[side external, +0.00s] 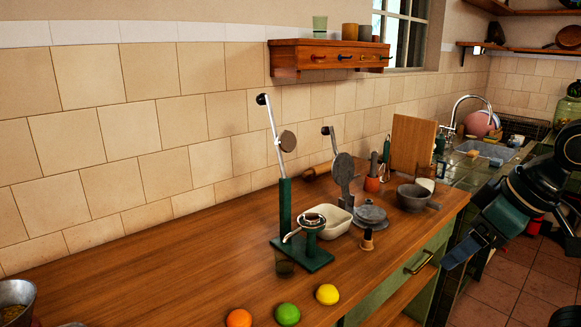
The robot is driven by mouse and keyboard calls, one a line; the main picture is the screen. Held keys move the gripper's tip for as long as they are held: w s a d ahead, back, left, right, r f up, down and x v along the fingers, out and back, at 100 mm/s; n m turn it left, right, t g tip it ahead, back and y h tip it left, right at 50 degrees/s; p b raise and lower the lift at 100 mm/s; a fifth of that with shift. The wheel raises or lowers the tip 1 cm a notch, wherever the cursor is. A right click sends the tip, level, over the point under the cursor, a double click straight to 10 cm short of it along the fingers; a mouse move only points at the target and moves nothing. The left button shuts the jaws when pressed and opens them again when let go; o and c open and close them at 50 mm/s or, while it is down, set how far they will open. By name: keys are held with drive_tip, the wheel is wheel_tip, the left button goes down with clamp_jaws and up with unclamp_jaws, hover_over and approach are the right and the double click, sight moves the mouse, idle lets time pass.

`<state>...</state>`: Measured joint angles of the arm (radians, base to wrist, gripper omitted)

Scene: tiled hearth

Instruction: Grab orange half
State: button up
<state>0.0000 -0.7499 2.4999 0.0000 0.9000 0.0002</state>
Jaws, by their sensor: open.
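An orange fruit (238,318) sits on the wooden counter (150,290) at the bottom edge of the side external view, partly cut off by the frame. Its visible side is rounded, and I cannot tell whether it is a half or whole. My gripper (464,250) is at the right, above the counter's front edge and floor area, open and well apart from the orange. No object shows between its jaws.
A lime (288,314) and a lemon (327,294) sit right of the orange. The counter left of the press is mostly clear.

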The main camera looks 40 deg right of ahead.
drive_tip(key=w+a+m+g+y, duration=0.1)
drive_tip(key=w+a+m, duration=0.2)
drive_tip(key=w+m, duration=0.35)
drive_tip(key=w+a+m+g+y, duration=0.1)
drive_tip(key=w+a+m, duration=0.3)
drive_tip(key=w, duration=0.5)
drive_tip(key=w+a+f+m+g+y, duration=0.2)
drive_tip(key=w+a+f+m, duration=0.7)
drive_tip(key=w, duration=0.4)
drive_tip(key=f+m, duration=0.1)
drive_tip(key=m, duration=0.1)
drive_tip(key=shift+w+f+m, duration=0.2)
drive_tip(key=shift+w+m, duration=0.1)
drive_tip(key=shift+m, duration=0.05)
approach(239, 318)
drive_tip(key=shift+w+d+f, duration=0.1)
drive_tip(key=shift+w+f, duration=0.1)
drive_tip(key=shift+f, duration=0.45)
drive_tip(key=shift+w+d+f, duration=0.1)
drive_tip(key=shift+w+f, duration=0.05)
drive_tip(key=shift+f, duration=0.5)
drive_tip(key=shift+w+d+f, duration=0.1)
drive_tip(key=shift+w+f, duration=0.1)
drive_tip(key=shift+f, duration=0.45)
